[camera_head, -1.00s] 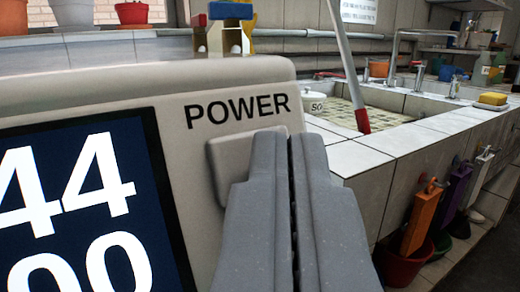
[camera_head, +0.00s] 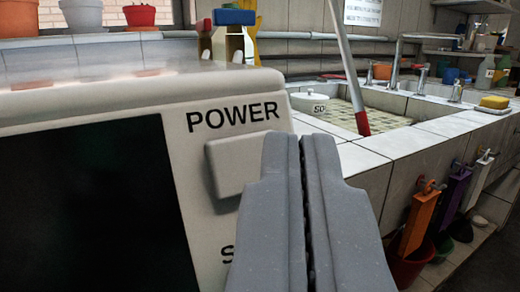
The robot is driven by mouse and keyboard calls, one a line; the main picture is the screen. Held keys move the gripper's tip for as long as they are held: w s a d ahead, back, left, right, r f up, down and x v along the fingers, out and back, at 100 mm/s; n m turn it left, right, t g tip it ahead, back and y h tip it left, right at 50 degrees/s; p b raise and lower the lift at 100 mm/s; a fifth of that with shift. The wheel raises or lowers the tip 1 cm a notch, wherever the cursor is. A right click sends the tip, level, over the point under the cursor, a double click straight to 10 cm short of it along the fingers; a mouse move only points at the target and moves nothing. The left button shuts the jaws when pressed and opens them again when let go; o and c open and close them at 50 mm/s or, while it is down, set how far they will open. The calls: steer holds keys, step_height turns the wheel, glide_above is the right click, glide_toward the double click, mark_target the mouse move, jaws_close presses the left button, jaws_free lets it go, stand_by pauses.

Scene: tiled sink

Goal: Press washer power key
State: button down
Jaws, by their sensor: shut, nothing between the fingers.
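The washer panel (camera_head: 120,98) is a beige housing filling the left of the view. Its display (camera_head: 90,205) is dark and blank. The power key (camera_head: 233,160) is a light square button under the word POWER, and its right edge is partly hidden by my gripper. My gripper (camera_head: 299,142) is shut and empty, with its fingertips just right of the key in the picture. I cannot tell whether it touches the panel. Another label below the key is mostly hidden behind the fingers.
A tiled sink (camera_head: 400,140) stands behind on the right, with a red-and-white pole (camera_head: 348,70) leaning in it. A yellow sponge (camera_head: 494,102) lies on its edge. Colored brushes (camera_head: 420,215) hang on its side. Potted plants (camera_head: 82,15) and spray bottles (camera_head: 230,38) stand behind the panel.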

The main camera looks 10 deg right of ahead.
steer(key=s, duration=0.1)
steer(key=s+d+r, duration=0.1)
steer(key=s, duration=0.2)
steer(key=shift+s+d+r+p, duration=0.15)
steer(key=shift+s+r+p, duration=0.2)
steer(key=shift+s, duration=0.05)
steer(key=w+d+r+n+y+p, duration=0.15)
steer(key=r+y, duration=0.25)
steer(key=r, duration=1)
steer(key=w+d+r+n+y, duration=0.1)
steer(key=d+r+y, duration=0.25)
steer(key=r, duration=0.95)
steer(key=s+d+r+g, duration=0.2)
steer(key=s+d+r, duration=0.5)
steer(key=s, duration=0.3)
steer(key=s+d+r+n+g+h+p, duration=0.1)
steer(key=s+d+r+g, duration=0.1)
steer(key=s+d+r, duration=0.6)
steer(key=v, duration=0.3)
steer(key=shift+d+r, duration=0.2)
steer(key=shift+r, duration=0.2)
